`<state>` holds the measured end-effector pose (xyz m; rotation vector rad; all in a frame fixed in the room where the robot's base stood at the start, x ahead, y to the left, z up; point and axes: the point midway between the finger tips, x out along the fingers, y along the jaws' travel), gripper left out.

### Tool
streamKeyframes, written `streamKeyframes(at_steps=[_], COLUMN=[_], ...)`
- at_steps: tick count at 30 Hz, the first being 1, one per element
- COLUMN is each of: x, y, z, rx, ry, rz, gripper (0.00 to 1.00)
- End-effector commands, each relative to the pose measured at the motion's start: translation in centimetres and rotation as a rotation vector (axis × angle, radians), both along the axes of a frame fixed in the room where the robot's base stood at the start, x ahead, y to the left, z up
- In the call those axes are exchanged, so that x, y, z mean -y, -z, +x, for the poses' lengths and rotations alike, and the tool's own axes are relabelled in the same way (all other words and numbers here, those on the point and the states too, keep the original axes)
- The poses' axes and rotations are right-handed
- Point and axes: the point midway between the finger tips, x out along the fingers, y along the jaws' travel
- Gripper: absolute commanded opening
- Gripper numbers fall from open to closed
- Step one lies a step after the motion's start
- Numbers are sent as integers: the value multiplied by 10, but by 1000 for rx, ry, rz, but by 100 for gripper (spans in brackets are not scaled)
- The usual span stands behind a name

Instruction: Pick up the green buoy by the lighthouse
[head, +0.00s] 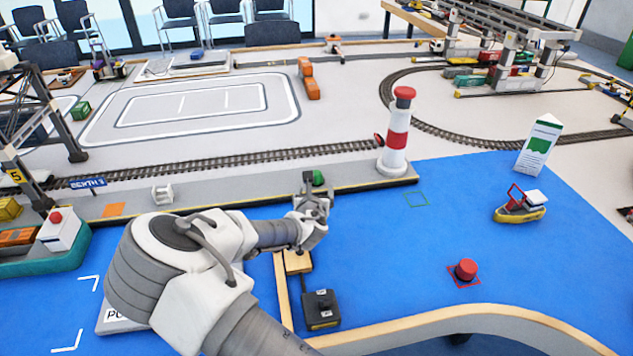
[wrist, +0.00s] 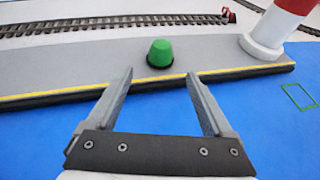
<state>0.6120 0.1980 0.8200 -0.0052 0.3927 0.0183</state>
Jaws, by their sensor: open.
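The green buoy (wrist: 160,54) stands on the grey quay, close to its yellow edge line, in the wrist view. In the head view the buoy (head: 319,177) shows just behind my gripper (head: 314,202), which partly covers the quay around it. My gripper (wrist: 157,92) is open and empty, its two fingers pointing toward the buoy with the buoy beyond the fingertips and roughly between their lines. The red and white lighthouse (head: 397,135) stands on the quay end to the right of the buoy; its base (wrist: 262,46) shows at the wrist view's upper right.
A green square outline (head: 416,199) is on the blue water right of the quay. A red buoy (head: 466,270) and a yellow boat (head: 520,208) are farther right. A white bollard (head: 162,193) stands left on the quay. Railway track (wrist: 110,24) runs behind the quay.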

Motion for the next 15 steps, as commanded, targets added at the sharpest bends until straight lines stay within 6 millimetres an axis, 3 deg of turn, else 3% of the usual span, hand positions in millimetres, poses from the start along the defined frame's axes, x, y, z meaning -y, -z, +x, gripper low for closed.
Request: streamKeyframes(at_steps=[7, 15], x=[0, 0], y=[5, 15], z=[16, 51], rx=[0, 1], ry=[1, 1], rz=[3, 3], gripper=[86, 86])
